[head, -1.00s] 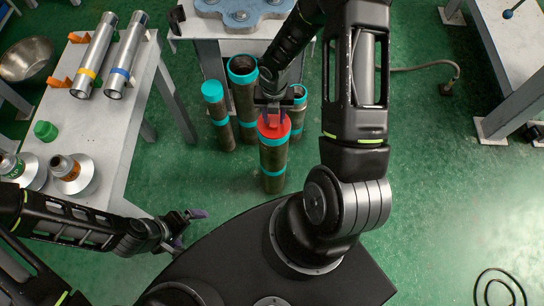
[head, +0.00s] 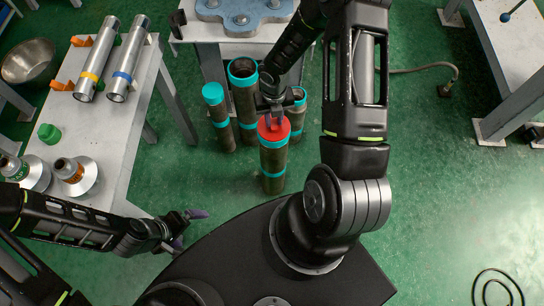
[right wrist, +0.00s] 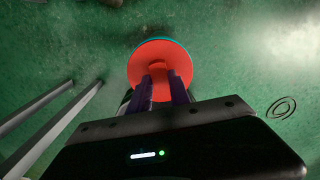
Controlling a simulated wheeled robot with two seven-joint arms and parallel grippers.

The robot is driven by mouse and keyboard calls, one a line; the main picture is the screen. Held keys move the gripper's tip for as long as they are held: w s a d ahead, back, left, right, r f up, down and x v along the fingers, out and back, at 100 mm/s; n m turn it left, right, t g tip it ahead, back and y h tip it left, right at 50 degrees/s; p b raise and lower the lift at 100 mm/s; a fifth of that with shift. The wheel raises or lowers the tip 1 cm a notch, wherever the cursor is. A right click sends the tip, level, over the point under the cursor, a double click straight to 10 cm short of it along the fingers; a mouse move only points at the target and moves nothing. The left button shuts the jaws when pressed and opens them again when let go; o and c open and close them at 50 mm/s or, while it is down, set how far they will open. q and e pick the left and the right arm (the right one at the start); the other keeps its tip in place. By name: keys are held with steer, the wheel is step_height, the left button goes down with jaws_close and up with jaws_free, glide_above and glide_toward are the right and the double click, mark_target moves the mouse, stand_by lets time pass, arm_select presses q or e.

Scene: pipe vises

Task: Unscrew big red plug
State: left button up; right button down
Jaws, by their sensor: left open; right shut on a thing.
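The big red plug (head: 273,130) sits in the top of an upright dark pipe with teal bands (head: 273,165). My right gripper (head: 274,122) comes down on the plug from above, shut on its upper part. In the right wrist view the red plug (right wrist: 160,66) shows as a round disc, with my right gripper's two purple fingers (right wrist: 162,86) on it and a little teal rim behind. The fingers hide what they grip. My left gripper (head: 190,228) is open and empty, low at the left, far from the plug.
Other teal-rimmed pipes, one teal-capped (head: 213,94) and one open-topped (head: 242,68), stand close behind the plugged pipe. A left table (head: 120,125) holds steel cylinders, a green plug (head: 48,133) and two cone-shaped metal parts.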

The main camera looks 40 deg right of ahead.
steer(key=n+p, duration=0.1)
steer(key=n, duration=0.1)
steer(key=n+p, duration=0.1)
steer(key=n, duration=0.1)
steer(key=n+p, duration=0.1)
steer(key=shift+r+n+p, duration=0.3)
steer(key=shift+n+p, duration=0.05)
steer(key=shift+n, duration=0.05)
steer(key=n+p, duration=0.2)
steer(key=n, duration=0.2)
steer(key=shift+p, duration=0.4)
steer(key=shift+n+p, duration=0.7)
steer(key=shift+p, duration=0.45)
steer(key=shift+f, duration=0.2)
steer(key=c, duration=1.3)
jaws_free()
